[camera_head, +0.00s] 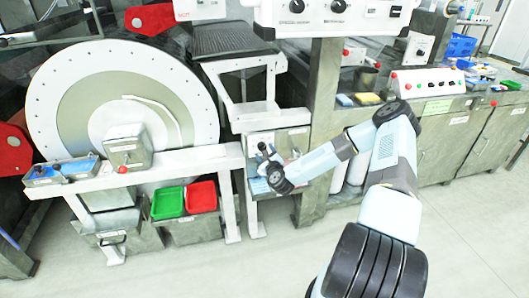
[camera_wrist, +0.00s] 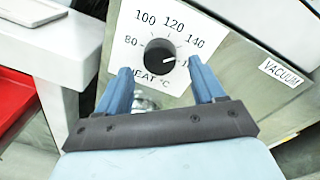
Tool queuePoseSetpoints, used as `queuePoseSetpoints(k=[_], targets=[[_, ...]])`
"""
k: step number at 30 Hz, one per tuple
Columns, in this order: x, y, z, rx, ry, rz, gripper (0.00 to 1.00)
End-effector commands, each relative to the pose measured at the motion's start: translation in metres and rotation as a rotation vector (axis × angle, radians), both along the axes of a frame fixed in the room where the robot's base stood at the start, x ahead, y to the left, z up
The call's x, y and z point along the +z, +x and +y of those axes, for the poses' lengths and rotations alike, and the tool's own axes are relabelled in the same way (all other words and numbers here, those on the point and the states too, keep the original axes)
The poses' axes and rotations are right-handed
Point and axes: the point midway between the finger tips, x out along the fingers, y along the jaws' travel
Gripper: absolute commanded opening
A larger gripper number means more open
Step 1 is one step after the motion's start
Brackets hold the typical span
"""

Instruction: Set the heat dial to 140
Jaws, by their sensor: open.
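The heat dial (camera_wrist: 160,56) is a round black knob on a white scale plate (camera_wrist: 140,22) in the wrist view. The plate reads 80, 100, 120 and 140, with another number at the right partly hidden by a finger. The knob's white mark points right, below 140, towards that partly hidden number. My gripper (camera_wrist: 160,68) is open, with one blue finger on each side of the dial's lower part. I cannot tell whether the fingers touch the knob.
A VACUUM label (camera_wrist: 284,73) is right of the dial. In the head view, a large white drum (camera_head: 70,100), a green bin (camera_head: 168,203) and a red bin (camera_head: 202,196) are left. A steel post (camera_head: 322,90) stands close right of my gripper. The floor in front is clear.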

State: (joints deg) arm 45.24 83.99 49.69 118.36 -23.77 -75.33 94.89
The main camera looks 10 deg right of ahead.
Motion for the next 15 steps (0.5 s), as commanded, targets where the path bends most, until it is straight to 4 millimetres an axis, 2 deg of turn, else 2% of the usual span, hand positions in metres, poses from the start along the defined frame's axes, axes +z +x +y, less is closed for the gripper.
queuePoseSetpoints(k=[9,15], targets=[[0.002,-0.063,-0.003,0.000,0.004,0.004,0.69],[0.003,-0.096,-0.005,-0.001,0.003,0.003,0.69]])
